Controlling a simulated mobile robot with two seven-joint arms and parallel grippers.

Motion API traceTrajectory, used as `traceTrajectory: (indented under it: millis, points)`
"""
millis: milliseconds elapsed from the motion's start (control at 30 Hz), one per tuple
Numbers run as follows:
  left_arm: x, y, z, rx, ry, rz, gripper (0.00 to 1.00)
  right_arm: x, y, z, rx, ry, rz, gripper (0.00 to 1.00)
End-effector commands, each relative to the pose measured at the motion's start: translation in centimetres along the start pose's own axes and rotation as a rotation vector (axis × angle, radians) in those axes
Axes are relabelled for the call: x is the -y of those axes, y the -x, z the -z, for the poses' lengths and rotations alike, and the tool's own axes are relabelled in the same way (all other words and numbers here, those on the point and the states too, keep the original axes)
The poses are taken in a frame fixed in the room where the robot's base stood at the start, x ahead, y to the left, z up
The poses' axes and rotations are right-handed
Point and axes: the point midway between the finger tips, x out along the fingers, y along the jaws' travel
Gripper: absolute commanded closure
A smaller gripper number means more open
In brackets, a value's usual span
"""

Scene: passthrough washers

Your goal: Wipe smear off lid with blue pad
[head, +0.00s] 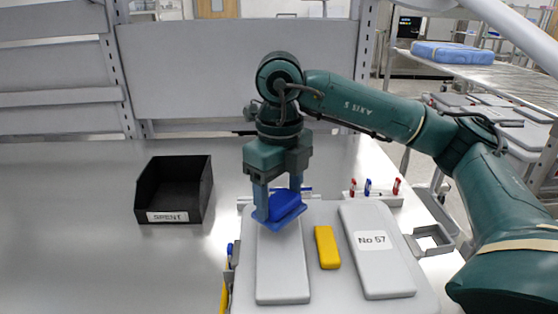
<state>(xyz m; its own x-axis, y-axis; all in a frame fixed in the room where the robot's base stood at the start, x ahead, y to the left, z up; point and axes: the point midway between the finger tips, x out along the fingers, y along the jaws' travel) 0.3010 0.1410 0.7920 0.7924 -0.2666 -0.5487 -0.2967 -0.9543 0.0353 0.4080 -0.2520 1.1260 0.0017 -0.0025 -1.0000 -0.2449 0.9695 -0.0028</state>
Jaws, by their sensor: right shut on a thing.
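My right gripper (278,190) comes down from above and is shut on the blue pad (283,208). The pad is at the far end of the left grey lid (283,270), slightly tilted in the picture. I cannot tell whether it touches the lid. The visible part of this lid looks plain grey, and I see no smear on it. Its far end is hidden by the pad and gripper. A second grey lid (385,275) with a "No 57" label lies to the right. My left gripper is not in view.
A yellow block (327,247) lies between the two lids on a light tray (330,296). A black bin (172,190) labelled "SPENT" stands to the left. Pens (368,187) stand in a holder behind the tray.

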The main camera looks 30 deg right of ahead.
Motion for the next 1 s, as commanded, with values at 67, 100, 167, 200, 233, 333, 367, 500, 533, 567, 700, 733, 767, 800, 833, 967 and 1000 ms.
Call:
traceTrajectory:
  millis: [67,100,167,200,233,333,367,500,533,567,700,733,767,800,833,967,1000]
  points:
    - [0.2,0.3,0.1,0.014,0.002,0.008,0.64,0.1,1.1,-0.1,0.001,0.0,-0.001,0.57]
    - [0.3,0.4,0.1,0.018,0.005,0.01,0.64,0.2,1.5,-0.1,0.001,0.0,-0.001,0.57]
    - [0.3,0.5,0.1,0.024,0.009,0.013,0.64,0.2,2.0,-0.1,0.002,0.001,-0.001,0.57]
    - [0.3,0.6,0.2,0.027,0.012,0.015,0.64,0.3,2.4,-0.1,0.002,0.002,-0.001,0.57]
    - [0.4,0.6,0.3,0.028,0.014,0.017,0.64,0.3,2.7,-0.2,0.001,0.003,-0.001,0.57]
    - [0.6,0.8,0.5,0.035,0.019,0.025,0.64,0.4,3.6,-0.2,0.001,0.004,-0.001,0.57]
    - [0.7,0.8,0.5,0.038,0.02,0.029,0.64,0.5,3.8,-0.2,0.001,0.005,-0.001,0.57]
    - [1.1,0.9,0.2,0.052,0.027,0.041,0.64,0.6,4.6,-0.2,0.001,0.006,-0.001,0.57]
    - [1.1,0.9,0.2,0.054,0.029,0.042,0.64,0.6,4.6,-0.2,0.001,0.006,-0.001,0.57]
    - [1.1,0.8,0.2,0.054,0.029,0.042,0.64,0.6,4.6,-0.2,0.001,0.006,-0.001,0.57]
    - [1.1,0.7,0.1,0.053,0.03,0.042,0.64,0.6,4.6,-0.2,0.001,0.006,-0.001,0.57]
    - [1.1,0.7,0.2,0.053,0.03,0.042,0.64,0.6,4.6,-0.2,0.001,0.006,-0.001,0.57]
    - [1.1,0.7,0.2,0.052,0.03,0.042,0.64,0.6,4.6,-0.2,0.001,0.006,-0.001,0.57]
    - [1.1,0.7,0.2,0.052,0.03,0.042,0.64,0.6,4.6,-0.2,0.001,0.006,-0.001,0.57]
    - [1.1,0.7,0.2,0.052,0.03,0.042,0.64,0.6,4.6,-0.2,0.001,0.006,-0.001,0.57]
    - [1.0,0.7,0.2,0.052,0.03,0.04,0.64,0.6,4.5,-0.2,0.001,0.006,-0.001,0.57]
    - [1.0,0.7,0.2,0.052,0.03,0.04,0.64,0.6,4.5,-0.2,0.001,0.006,-0.001,0.57]
